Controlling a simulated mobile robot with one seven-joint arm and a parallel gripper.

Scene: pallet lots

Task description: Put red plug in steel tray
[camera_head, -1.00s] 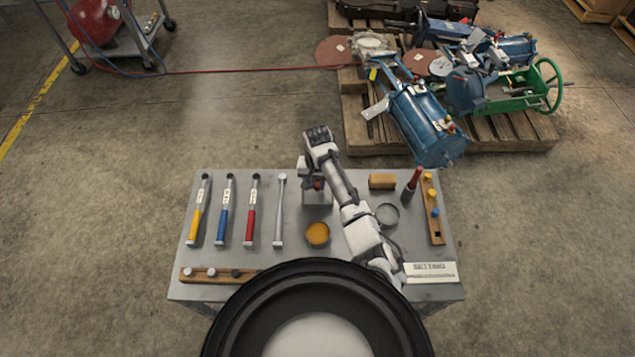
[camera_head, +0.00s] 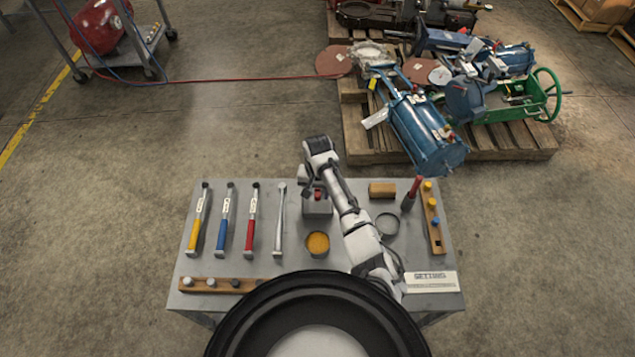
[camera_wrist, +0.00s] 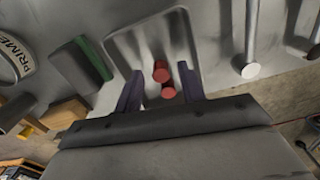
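The steel tray (camera_head: 326,211) is a small grey box-like tray at the back middle of the table; it fills the upper middle of the wrist view (camera_wrist: 120,45). The red plug (camera_head: 318,196) shows at the tray, beside my gripper. In the wrist view, two red round shapes (camera_wrist: 161,72) show inside the tray's outline; I cannot tell whether the lower one is part of the plug, a second plug or a reflection. My gripper (camera_wrist: 160,92) is open above the tray. Its dark fingers stand wide apart, with clear gaps on both sides of the red shapes.
Several coloured-handled tools (camera_head: 222,222) lie left of the tray. An orange-filled round dish (camera_head: 317,243) stands in front. At right are an empty round dish (camera_head: 388,224), a wooden block (camera_head: 382,190), a red-topped dark tool (camera_head: 412,194) and a peg strip (camera_head: 433,225).

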